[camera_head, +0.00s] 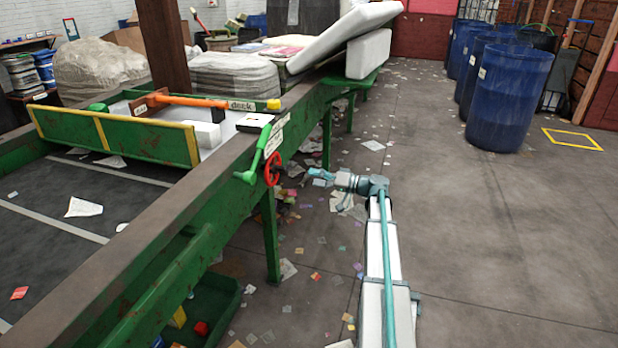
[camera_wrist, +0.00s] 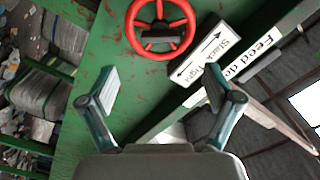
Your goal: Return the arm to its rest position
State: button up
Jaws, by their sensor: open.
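My gripper (camera_head: 322,177) is at the end of my arm (camera_head: 385,245), which reaches out low beside the green belt frame in the head view. In the wrist view my gripper (camera_wrist: 157,90) has its two fingers spread wide with nothing between them. A red handwheel (camera_head: 272,169) on the side of the frame is close to the gripper and apart from it. In the wrist view the handwheel (camera_wrist: 160,28) lies beyond the fingertips, beside a white "Slack / Tight" label (camera_wrist: 205,55).
A green lever (camera_head: 258,155) stands above the handwheel on the belt frame (camera_head: 190,262). A green leg (camera_head: 270,235) and a bin (camera_head: 222,300) are below it. Blue barrels (camera_head: 508,98) stand at the back right. The floor right of my arm is clear.

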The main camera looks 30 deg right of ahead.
dwell(0.4)
jog(key=s+a+f+m+g+h, duration=0.15)
jog(key=s+a+f+g, duration=0.25)
jog(key=s+a+f, duration=0.6)
jog(key=s+a+f+m+g+h, duration=0.15)
jog(key=s+a+f+g, duration=0.35)
jog(key=f, duration=1)
jog(key=s+a+f+m+g+h, duration=0.1)
jog(key=s+a+f+g+h, duration=0.3)
jog(key=s+f, duration=0.65)
jog(key=s+a+f+n+g+h, duration=0.25)
jog(key=s+a+f, duration=0.2)
jog(key=s, duration=0.75)
jog(key=s+a+f+n+g+h, duration=0.1)
jog(key=s+a+f+n+g, duration=0.3)
jog(key=s, duration=0.7)
jog(key=s+a+f+g+h, duration=0.25)
jog(key=s+a, duration=0.35)
jog(key=s, duration=0.6)
notch_tip(320, 180, up, 14)
jog(key=w+t+y+p, duration=0.1)
jog(key=w+p, duration=0.1)
jog(key=p, duration=1.4)
jog(key=shift+w+t, duration=0.25)
jog(key=shift+t, duration=0.15)
